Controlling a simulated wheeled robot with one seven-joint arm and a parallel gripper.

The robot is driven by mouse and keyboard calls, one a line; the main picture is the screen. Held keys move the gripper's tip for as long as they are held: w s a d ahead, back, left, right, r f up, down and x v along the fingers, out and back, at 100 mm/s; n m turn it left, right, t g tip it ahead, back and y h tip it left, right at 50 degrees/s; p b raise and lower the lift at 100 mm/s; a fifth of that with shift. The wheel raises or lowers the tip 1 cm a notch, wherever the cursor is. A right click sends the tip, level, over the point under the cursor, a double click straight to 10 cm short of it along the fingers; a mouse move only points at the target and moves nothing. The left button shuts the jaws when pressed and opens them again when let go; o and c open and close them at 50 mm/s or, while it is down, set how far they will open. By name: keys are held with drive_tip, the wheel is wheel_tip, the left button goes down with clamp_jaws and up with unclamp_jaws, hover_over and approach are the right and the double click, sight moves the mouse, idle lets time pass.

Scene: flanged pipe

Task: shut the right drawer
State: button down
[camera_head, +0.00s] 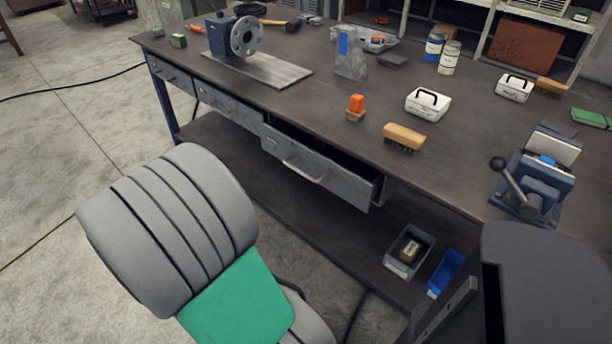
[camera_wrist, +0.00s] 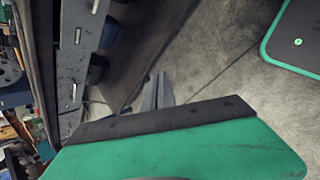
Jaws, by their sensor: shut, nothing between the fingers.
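The right drawer (camera_head: 320,165) of the workbench is pulled out in the head view. Its grey front stands clear of the bench, and the dark inside shows behind it. A bar handle (camera_head: 303,172) is on its front. In the wrist view, a grey drawer front (camera_wrist: 72,62) with a handle (camera_wrist: 75,92) shows at the left. My gripper (camera_wrist: 160,92) is shut and empty there, over the floor side and apart from that front. I cannot make out my fingertips clearly in the head view.
Two other drawers (camera_head: 230,110) (camera_head: 170,75) left of it look closed. A grey bin (camera_head: 408,262) and a blue bin (camera_head: 445,272) sit on the lower shelf (camera_head: 300,235). A brush (camera_head: 404,137) and a vise (camera_head: 535,185) stand on the benchtop. Floor is open at left.

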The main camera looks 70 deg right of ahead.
drive_tip(key=s+d+n+g+h, duration=0.2)
drive_tip(key=s+d+n, duration=0.1)
drive_tip(key=s+d, duration=0.4)
drive_tip(key=n+g+h, duration=0.3)
drive_tip(key=n+g, duration=0.1)
drive_tip(key=n, duration=0.1)
approach(319, 169)
drive_tip(key=b+x, duration=0.2)
drive_tip(key=x, duration=0.4)
drive_tip(key=shift+s+d, duration=0.15)
drive_tip(key=shift+s, duration=0.1)
